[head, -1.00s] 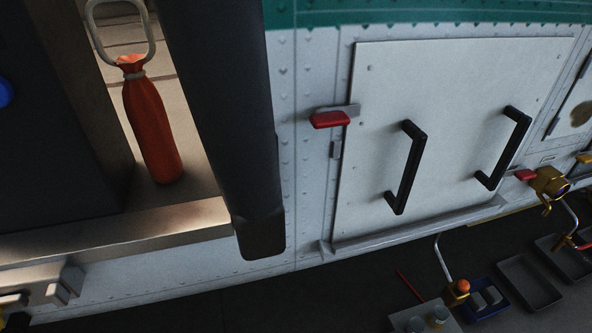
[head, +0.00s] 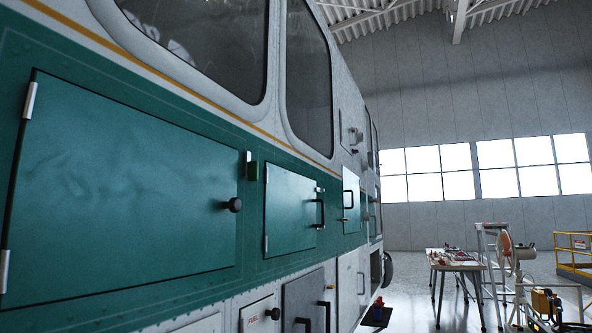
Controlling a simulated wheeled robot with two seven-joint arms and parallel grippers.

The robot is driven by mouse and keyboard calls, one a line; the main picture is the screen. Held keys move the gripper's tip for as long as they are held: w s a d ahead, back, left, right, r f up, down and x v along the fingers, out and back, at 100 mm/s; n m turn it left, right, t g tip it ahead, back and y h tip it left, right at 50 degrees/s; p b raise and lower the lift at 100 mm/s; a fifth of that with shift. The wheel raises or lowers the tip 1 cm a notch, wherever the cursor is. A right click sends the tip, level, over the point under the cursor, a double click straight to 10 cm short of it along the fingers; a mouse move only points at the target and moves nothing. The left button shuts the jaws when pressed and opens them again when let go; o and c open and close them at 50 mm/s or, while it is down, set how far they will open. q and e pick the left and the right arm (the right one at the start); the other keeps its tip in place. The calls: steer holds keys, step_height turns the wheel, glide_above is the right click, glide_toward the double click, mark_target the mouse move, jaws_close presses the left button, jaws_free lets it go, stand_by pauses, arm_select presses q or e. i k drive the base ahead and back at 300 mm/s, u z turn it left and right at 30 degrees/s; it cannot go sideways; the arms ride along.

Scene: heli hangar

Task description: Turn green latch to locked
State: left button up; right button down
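A small dark green latch (head: 252,170) with a pale plate beside it sits on the helicopter's side, at the upper right edge of a large green door (head: 120,190). The latch looks upright, but it is too small to tell its exact setting. The large door is flush with the body and has a round black knob (head: 232,205) on its right side. A smaller green door (head: 290,210) with a black handle (head: 319,213) is just right of the latch. Neither of my grippers shows in the head view.
The helicopter's side (head: 150,70) runs away along the left. At right are a work table (head: 455,265), a fan (head: 506,248), a ladder and a yellow railing (head: 574,244). Open floor lies between.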

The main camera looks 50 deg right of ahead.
mark_target(250, 171)
steer(key=z, duration=1)
steer(key=k, duration=0.45)
steer(key=z, duration=1.35)
steer(key=i, duration=0.9)
steer(key=u, duration=2.4)
